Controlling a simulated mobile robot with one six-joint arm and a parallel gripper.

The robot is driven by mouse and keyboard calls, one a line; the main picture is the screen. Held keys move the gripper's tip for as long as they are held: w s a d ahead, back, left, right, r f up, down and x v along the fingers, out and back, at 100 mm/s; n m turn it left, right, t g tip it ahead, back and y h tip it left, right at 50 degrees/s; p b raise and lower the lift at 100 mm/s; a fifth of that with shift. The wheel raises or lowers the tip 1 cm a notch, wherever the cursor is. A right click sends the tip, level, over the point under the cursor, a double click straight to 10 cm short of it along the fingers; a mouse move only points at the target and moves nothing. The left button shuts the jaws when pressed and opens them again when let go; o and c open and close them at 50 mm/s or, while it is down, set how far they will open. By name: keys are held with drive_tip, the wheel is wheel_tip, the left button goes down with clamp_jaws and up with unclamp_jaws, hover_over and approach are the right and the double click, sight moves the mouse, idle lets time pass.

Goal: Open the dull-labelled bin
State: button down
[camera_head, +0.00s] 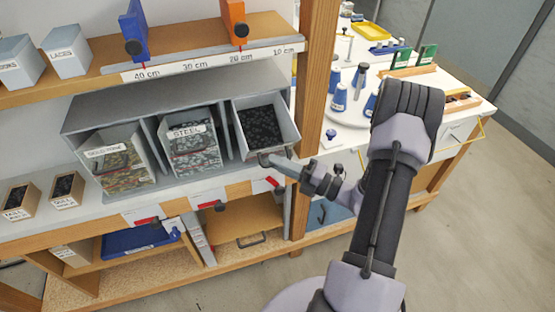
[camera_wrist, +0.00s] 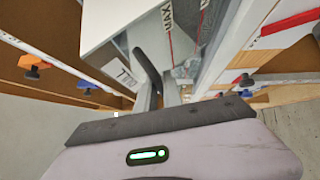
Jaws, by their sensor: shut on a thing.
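The right-hand grey bin (camera_head: 268,130) of the shelf unit holds black pieces and juts forward, its open top showing. In the wrist view, the pale bin (camera_wrist: 112,22) carries a white label (camera_wrist: 123,72) that appears to read DULL upside down. My gripper (camera_head: 270,160) is at the front of this bin, shut on its dark handle (camera_wrist: 148,70). The gripper covers part of the bin's front in the head view, where its label does not show.
Left of it stand the STEEL bin (camera_head: 193,155) and another labelled bin (camera_head: 117,168), both with mixed pieces. A wooden post (camera_head: 312,110) stands close at the right. Blue (camera_head: 134,35) and orange (camera_head: 235,20) pieces sit on the ruler shelf above. Floor is clear at the right.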

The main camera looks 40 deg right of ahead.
idle(0.3)
drive_tip(key=c, duration=1.5)
unclamp_jaws()
drive_tip(key=p+v, duration=0.3)
drive_tip(key=v, duration=1.4)
drive_tip(key=shift+d, duration=0.1)
